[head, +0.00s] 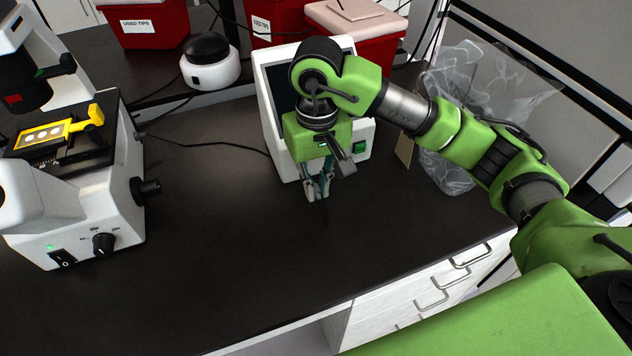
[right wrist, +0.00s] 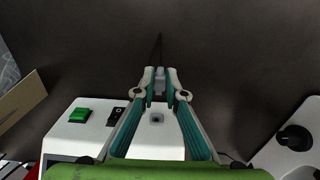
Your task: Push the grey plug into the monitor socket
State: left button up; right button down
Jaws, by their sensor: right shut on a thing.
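The monitor (head: 268,85) is a white box with a dark screen and a green switch, standing towards the back of the dark bench. My right gripper (head: 319,195) is low in front of it, fingers pointing down. In the right wrist view the right gripper (right wrist: 160,78) is shut on the small grey plug (right wrist: 160,84), held between the fingertips with a dark cable running away from it. The monitor socket (right wrist: 156,118) shows as a dark hole in the white panel between the fingers. The plug appears apart from it. My left gripper is out of view.
A white microscope (head: 75,190) stands on the left. Behind are a small white device with a black top (head: 209,65) and red used-tips bins (head: 150,22). A clear plastic bag (head: 470,100) is right of the monitor. The bench's front middle is clear.

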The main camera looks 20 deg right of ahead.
jog(key=shift+w+f+b, duration=0.1)
jog(key=shift+f+b, duration=0.1)
jog(key=shift+b, duration=0.1)
jog(key=w+b, duration=0.2)
jog(key=w, duration=0.1)
jog(key=shift+a, duration=0.1)
jog(key=shift+w, duration=0.6)
jog(key=shift+w+r, duration=0.1)
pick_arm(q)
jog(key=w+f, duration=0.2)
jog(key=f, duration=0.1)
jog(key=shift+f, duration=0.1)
pick_arm(e)
jog(key=shift+w+b, duration=0.35)
jog(key=shift+b, duration=0.3)
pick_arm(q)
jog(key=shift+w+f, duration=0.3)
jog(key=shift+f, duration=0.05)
